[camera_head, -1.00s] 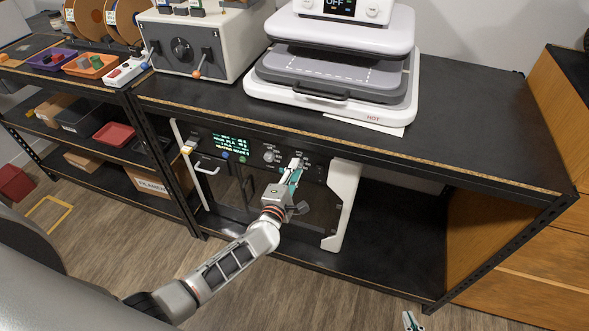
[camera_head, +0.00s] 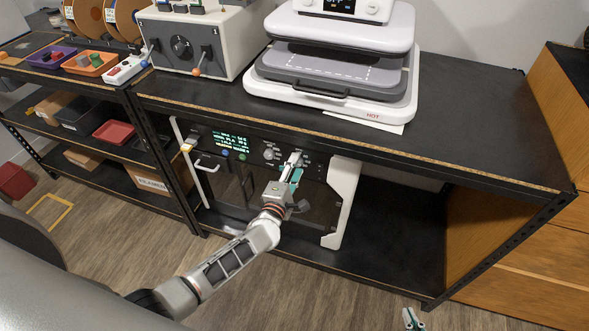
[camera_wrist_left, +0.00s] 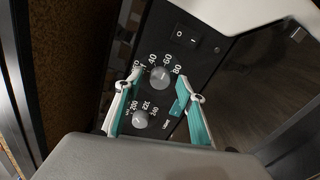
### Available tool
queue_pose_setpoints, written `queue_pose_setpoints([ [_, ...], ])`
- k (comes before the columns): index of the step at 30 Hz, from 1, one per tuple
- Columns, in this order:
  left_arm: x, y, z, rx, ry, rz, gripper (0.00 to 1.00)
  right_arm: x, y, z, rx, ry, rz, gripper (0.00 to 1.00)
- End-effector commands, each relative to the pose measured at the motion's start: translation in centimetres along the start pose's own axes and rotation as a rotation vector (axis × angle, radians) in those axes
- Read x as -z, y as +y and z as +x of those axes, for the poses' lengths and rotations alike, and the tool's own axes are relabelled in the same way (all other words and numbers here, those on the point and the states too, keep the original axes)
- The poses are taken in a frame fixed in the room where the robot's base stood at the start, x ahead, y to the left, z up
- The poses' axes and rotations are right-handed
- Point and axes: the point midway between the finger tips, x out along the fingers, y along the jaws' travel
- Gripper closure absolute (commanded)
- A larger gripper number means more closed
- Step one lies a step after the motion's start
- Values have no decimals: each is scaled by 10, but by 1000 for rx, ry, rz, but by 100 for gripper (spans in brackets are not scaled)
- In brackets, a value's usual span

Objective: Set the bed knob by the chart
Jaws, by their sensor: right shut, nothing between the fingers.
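The machine's dark control panel (camera_head: 255,150) has a lit display and knobs and sits on the shelf under the bench top. In the left wrist view, one grey knob (camera_wrist_left: 160,77) has a scale with 40, 60 and 80. A second knob (camera_wrist_left: 140,119) has a scale with 200, 220 and 240. My left gripper (camera_head: 295,162) is at the panel. In the wrist view its fingers stand apart on either side of the 40–80 knob, with visible gaps; contact is not seen. My right gripper (camera_head: 410,318) is shut and empty at the bottom edge. I cannot identify a chart.
A heat press (camera_head: 335,75) marked HOT stands on the black bench top (camera_head: 470,110) above the panel. A grey box with levers (camera_head: 195,45) stands left of it. A power switch (camera_wrist_left: 186,37) is near the 40–80 knob. White side frames (camera_head: 342,200) flank the machine.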

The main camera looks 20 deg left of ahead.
Motion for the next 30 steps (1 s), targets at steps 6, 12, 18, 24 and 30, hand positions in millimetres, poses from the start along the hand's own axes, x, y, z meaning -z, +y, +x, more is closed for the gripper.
queue_pose_setpoints([
  [6, 0, -2, -15, 2, 1, -1, 61, 1, 0, 0, 0, 2, 0, 100],
  [12, 0, -2, -52, 3, 0, -2, 61, 1, 0, 0, 0, 3, 1, 100],
  [18, 0, -1, -90, 1, 0, 0, 61, 2, 0, 0, 0, 3, 1, 100],
  [24, 0, 0, -113, -1, 0, 0, 61, 2, 0, 0, 0, 3, 2, 100],
  [30, 0, 1, -120, -1, 0, 0, 61, 2, -1, 0, 0, 3, 2, 100],
])
